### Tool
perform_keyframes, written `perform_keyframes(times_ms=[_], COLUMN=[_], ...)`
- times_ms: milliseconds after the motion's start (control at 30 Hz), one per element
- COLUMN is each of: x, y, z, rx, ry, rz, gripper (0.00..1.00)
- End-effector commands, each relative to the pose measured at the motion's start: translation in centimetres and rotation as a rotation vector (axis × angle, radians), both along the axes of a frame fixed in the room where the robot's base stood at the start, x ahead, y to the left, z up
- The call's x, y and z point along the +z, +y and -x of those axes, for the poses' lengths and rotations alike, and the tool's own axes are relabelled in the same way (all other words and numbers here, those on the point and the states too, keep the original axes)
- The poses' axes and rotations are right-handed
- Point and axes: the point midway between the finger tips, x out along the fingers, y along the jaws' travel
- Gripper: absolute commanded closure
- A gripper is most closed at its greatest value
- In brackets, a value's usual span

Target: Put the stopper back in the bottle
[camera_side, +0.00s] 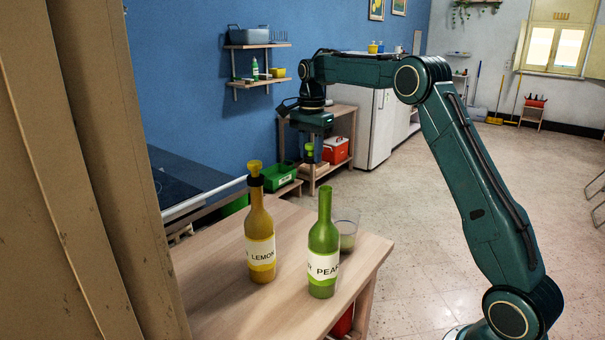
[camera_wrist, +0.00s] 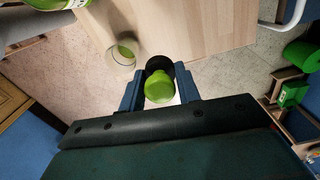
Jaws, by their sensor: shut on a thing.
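My gripper (camera_side: 310,143) is shut on a green stopper (camera_side: 310,148) with a dark lower part. The stopper also shows between the fingers in the wrist view (camera_wrist: 159,88). My gripper holds it in the air, above and slightly left of the green bottle's neck in the side picture; the depth between them is hard to tell. The green bottle (camera_side: 322,245), labelled PEAR, stands upright and open on the wooden table. A yellow bottle (camera_side: 260,240), labelled LEMON, stands to its left with a yellow stopper (camera_side: 254,169) in its neck.
A glass (camera_side: 346,230) stands just right of the green bottle; it also shows in the wrist view (camera_wrist: 123,52). The wooden table (camera_side: 220,295) is bare at the front left. A beige panel (camera_side: 80,170) fills the left edge. Low racks with crates stand behind.

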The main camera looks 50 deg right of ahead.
Motion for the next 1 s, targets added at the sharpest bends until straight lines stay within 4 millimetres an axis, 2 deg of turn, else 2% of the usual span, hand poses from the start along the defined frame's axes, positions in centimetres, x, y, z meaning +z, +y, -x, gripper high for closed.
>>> perform_keyframes(times_ms=[33, 300, 600, 800, 1000], x=[0.8, 3.7, 6.1, 6.9, 7.2], y=[1.1, 6.1, 11.1, 13.6, 15.0], z=[0.6, 4.0, 8.8, 12.0, 14.1], rx=[0.022, 0.134, 0.259, 0.332, 0.375], ry=[-0.002, -0.002, -0.003, -0.002, -0.001], rz=[0.001, 0.0, 0.001, 0.0, 0.0], gripper=[0.88, 0.88, 0.88, 0.88, 0.88])
